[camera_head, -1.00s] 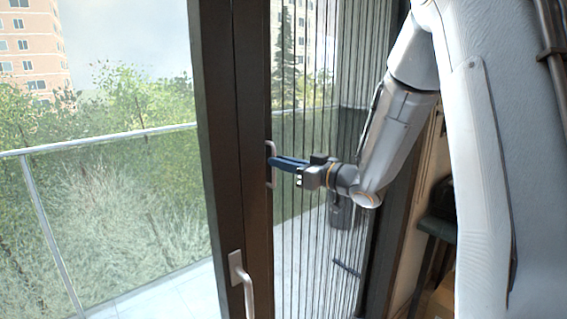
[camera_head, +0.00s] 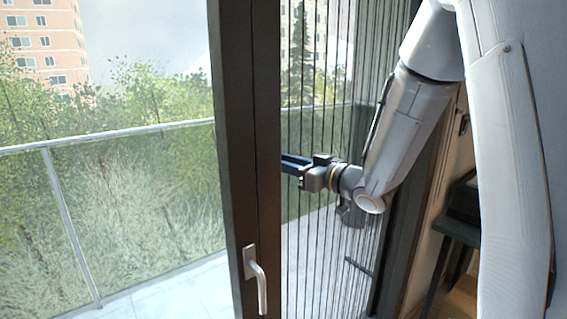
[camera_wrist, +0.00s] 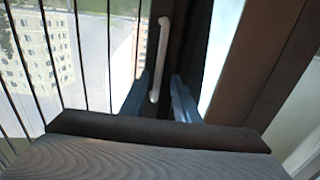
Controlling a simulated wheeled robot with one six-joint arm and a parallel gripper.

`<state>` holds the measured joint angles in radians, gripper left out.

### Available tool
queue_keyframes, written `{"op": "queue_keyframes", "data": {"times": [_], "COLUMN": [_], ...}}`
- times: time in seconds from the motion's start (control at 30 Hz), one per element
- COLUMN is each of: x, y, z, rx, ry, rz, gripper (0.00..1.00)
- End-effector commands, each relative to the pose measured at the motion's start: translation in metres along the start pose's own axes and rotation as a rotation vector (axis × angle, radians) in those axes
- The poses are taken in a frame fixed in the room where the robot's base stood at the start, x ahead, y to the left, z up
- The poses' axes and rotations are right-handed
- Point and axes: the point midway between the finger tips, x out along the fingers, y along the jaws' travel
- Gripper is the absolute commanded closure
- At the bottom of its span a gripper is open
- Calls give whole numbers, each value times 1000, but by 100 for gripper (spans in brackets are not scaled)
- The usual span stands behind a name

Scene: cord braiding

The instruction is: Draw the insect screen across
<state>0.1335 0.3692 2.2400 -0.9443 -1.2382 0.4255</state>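The insect screen (camera_head: 330,240) is a see-through sheet with thin dark vertical lines. It spans from the dark door stile to the right side of the opening in the head view. In the wrist view its lines (camera_wrist: 80,60) fill the left side. A pale upright pull handle (camera_wrist: 161,60) stands on a dark bar (camera_wrist: 185,55) there. My gripper (camera_wrist: 160,97) has its two blue fingers apart, one on each side of the handle's lower end; contact cannot be told. In the head view my gripper (camera_head: 290,164) reaches the stile's edge, and the handle is hidden.
A dark door stile (camera_head: 232,130) with a grey lever handle (camera_head: 257,280) stands in front, left of my gripper. Beyond are a glass balcony railing (camera_head: 130,135), trees and buildings. A dark piece of furniture (camera_head: 460,215) stands at the right.

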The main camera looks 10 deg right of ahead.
Motion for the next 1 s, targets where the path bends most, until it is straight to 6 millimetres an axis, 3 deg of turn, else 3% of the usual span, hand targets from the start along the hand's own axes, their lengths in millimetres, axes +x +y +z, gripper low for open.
{"op": "queue_keyframes", "data": {"times": [0.5, 1.0], "x": [-69, -73], "y": [0, 3], "z": [1, 6], "rx": [0, -4], "ry": [1, -23], "rz": [-1, 26], "gripper": [72, 72]}}
